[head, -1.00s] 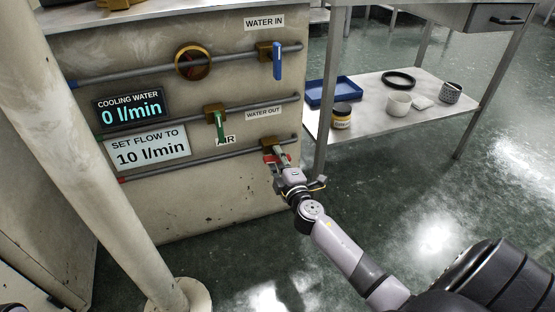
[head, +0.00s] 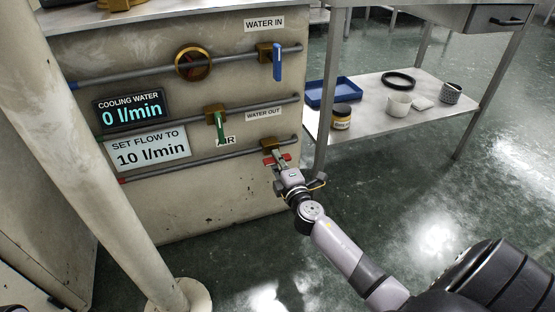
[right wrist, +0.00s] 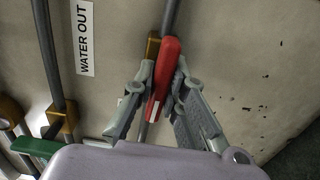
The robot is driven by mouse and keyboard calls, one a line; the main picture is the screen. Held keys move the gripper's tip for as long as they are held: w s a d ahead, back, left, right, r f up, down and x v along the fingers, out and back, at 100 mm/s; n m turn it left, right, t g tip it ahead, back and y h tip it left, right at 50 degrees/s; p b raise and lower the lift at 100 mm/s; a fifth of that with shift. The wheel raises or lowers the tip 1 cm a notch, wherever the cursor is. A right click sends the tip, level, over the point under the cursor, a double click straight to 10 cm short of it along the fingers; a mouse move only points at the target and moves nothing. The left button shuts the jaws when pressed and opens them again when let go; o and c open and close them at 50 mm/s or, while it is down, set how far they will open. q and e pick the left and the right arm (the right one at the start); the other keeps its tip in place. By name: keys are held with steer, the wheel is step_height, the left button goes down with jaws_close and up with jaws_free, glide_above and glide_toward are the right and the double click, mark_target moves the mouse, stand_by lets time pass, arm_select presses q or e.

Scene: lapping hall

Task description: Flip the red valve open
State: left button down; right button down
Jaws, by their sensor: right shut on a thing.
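The red valve (head: 269,161) has a red lever on a brass body (head: 277,145), on the lowest pipe of the cabinet front. In the right wrist view the red lever (right wrist: 167,67) lies roughly along its pipe. My right gripper (head: 278,161) is at the lever, shut on it; in the right wrist view its grey fingers (right wrist: 160,88) stand on both sides of the lever. In the head view the gripper hides the lever's middle. My left gripper is not in view. The cooling water display (head: 130,108) reads 0 l/min.
A blue-handled valve (head: 277,62) and a green-handled valve (head: 220,128) sit on the pipes above, levers hanging crosswise. A brass ring-shaped fitting (head: 194,62) is at upper left. A pale post (head: 110,160) stands left. A shelf (head: 345,110) with a blue tray (head: 332,92) is right.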

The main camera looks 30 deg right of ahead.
steer(key=shift+f, duration=0.1)
steer(key=c, duration=1.6)
jaws_free()
steer(key=v, duration=1.2)
steer(key=shift+a, duration=0.1)
